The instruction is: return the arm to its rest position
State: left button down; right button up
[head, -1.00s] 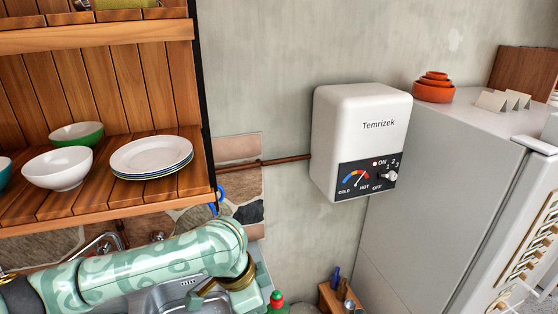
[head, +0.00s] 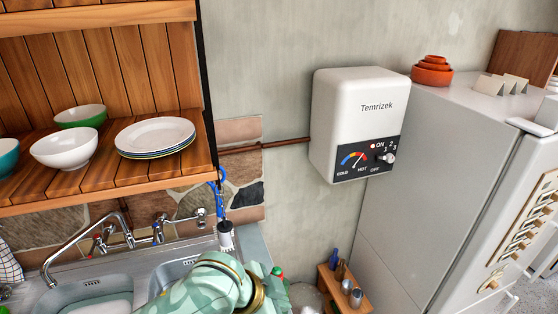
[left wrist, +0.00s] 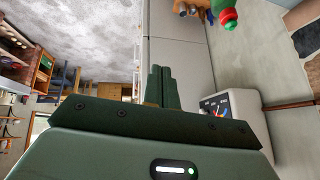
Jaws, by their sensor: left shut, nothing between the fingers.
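My left arm (head: 215,285), patterned in pale green, enters low in the head view in front of the sink, bent at a joint with a brass-coloured ring. Its fingers are out of sight there. In the left wrist view my left gripper (left wrist: 158,84) shows two dark green fingers side by side, shut, with nothing between them. My right gripper is in neither view.
A wooden shelf (head: 90,205) with bowls and plates hangs above the sink (head: 170,278). A white water heater (head: 350,110) is on the wall, left of the fridge (head: 440,170). A wooden crate (head: 335,290) stands low between sink and fridge.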

pick_arm(q)
jog(key=s+a+f+n+t+y, duration=0.2)
jog(key=s+a+n+y, duration=0.3)
jog(key=a, duration=1)
jog(key=s+a+f+n+t+y, duration=0.15)
jog(key=s+a+y, duration=0.4)
jog(key=a, duration=0.85)
jog(key=s+d+f+n+g+h+b, duration=0.15)
jog(key=f+b, duration=0.65)
jog(key=f, duration=1.3)
jog(key=s+d+f+g+h+b, duration=0.2)
jog(key=f+b, duration=0.5)
jog(key=f, duration=1.3)
jog(key=s+f+n+g+b, duration=0.1)
jog(key=s+f+b, duration=0.3)
jog(key=s+f, duration=0.3)
jog(key=s+f+n+g+b, duration=0.1)
jog(key=s+f+b, duration=0.4)
jog(key=f, duration=0.9)
jog(key=s+f+g+h+b, duration=0.1)
jog(key=s+f+b, duration=0.4)
jog(key=s+f, duration=0.4)
jog(key=shift+s+f+n, duration=0.2)
jog(key=shift+f+n, duration=0.2)
jog(key=shift+f, duration=0.45)
